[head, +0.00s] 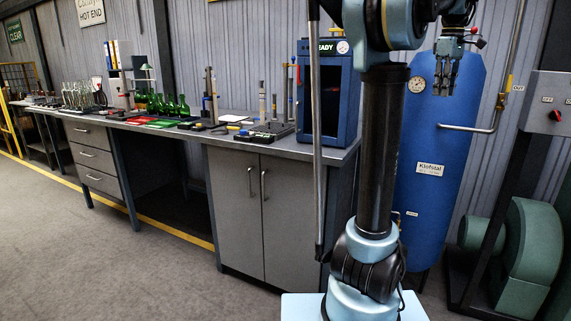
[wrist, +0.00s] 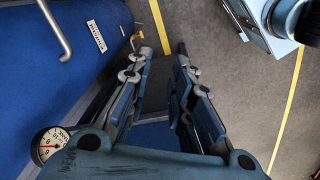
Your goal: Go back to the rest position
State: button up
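My gripper (head: 444,84) hangs pointing down at the upper right of the head view, in front of the upper part of a blue tank. In the wrist view its two fingers (wrist: 163,50) stand apart with a gap between the tips. Nothing is between them, and floor shows past the tips. My arm is raised and folded above my base. No held object shows in either view.
The blue tank (head: 434,205), with a gauge (head: 416,84) and pipe, stands close by my gripper. A green machine (head: 532,255) is at right. A workbench (head: 185,127) runs left with bottles and a blue cabinet (head: 330,100). Open floor (head: 80,255) lies at lower left.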

jog(key=s+a+f+m, duration=0.2)
jog(key=s+a+f, duration=0.1)
jog(key=a+f, duration=0.6)
jog(key=s+a+f+m, duration=0.1)
jog(key=s+a+f, duration=0.2)
jog(key=a+f, duration=0.7)
jog(key=s+a+f+m, duration=0.1)
jog(key=s+a+f, duration=0.5)
jog(key=f, duration=0.5)
jog(key=s+a+f+m+t, duration=0.1)
jog(key=s+a+f+m, duration=0.1)
jog(key=s+a+f, duration=0.5)
notch_tip(320, 180, down, 4)
jog(key=shift+s+a+f+t, duration=0.1)
jog(key=shift+s+a+t, duration=0.15)
jog(key=shift+s, duration=0.2)
jog(key=shift+w+f, duration=0.15)
jog(key=shift+w, duration=0.25)
jog(key=shift+d, duration=0.1)
